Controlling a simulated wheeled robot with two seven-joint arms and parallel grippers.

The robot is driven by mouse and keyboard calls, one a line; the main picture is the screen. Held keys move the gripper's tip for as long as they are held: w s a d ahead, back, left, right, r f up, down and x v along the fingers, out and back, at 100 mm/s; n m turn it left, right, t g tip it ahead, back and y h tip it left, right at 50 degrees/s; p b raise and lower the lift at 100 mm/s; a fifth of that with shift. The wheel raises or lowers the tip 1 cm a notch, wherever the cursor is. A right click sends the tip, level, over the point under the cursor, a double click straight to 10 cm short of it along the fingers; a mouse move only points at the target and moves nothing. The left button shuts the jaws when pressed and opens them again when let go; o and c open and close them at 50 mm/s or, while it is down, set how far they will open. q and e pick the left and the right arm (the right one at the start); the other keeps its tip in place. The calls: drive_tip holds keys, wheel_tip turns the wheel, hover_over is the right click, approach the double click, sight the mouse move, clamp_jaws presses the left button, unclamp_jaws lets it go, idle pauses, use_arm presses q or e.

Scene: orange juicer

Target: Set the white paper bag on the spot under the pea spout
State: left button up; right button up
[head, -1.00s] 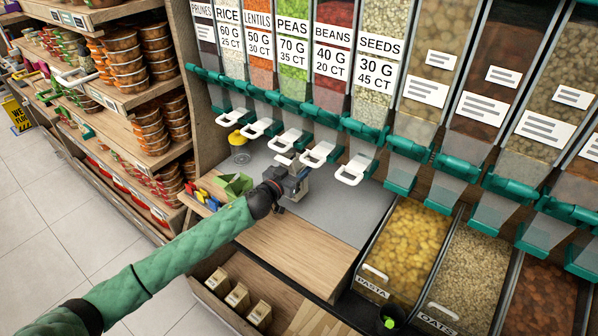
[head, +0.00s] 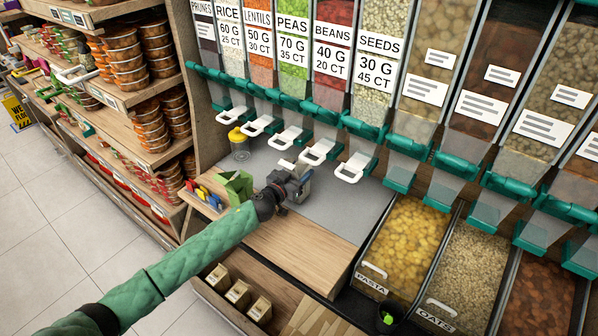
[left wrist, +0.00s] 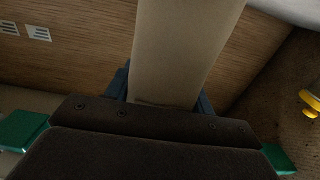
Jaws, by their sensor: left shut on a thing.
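My left gripper (head: 290,183) is above the grey counter mat (head: 335,215), just below and in front of the pea spout handle (head: 286,137). It is shut on the white paper bag, which fills the upper middle of the left wrist view as a pale beige panel (left wrist: 183,45) between the fingers. In the head view the gripper mostly hides the bag, so I cannot tell whether its base touches the mat. The PEAS label (head: 292,35) is on the bin of green peas above. My right gripper is out of view.
The bean handle (head: 318,152) and lentil handle (head: 257,126) hang on either side of the pea handle. A yellow-topped jar (head: 239,143) stands at the back left. A green holder (head: 235,187) is left of my gripper. The wooden counter front (head: 300,255) is clear.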

use_arm(q)
drive_tip(key=o, duration=1.2)
drive_tip(key=shift+o, duration=0.3)
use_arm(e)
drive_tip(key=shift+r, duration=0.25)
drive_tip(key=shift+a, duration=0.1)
use_arm(q)
drive_tip(key=shift+r, duration=0.15)
drive_tip(key=v, duration=0.2)
drive_tip(key=shift+s+a+f, duration=0.15)
drive_tip(key=shift+s+f, duration=0.05)
drive_tip(key=shift+f, duration=0.05)
drive_tip(key=b+v, duration=0.2)
drive_tip(key=v, duration=0.7)
drive_tip(key=shift+s+a+r, duration=0.15)
drive_tip(key=shift+s+r, duration=0.05)
drive_tip(key=shift+s, duration=0.05)
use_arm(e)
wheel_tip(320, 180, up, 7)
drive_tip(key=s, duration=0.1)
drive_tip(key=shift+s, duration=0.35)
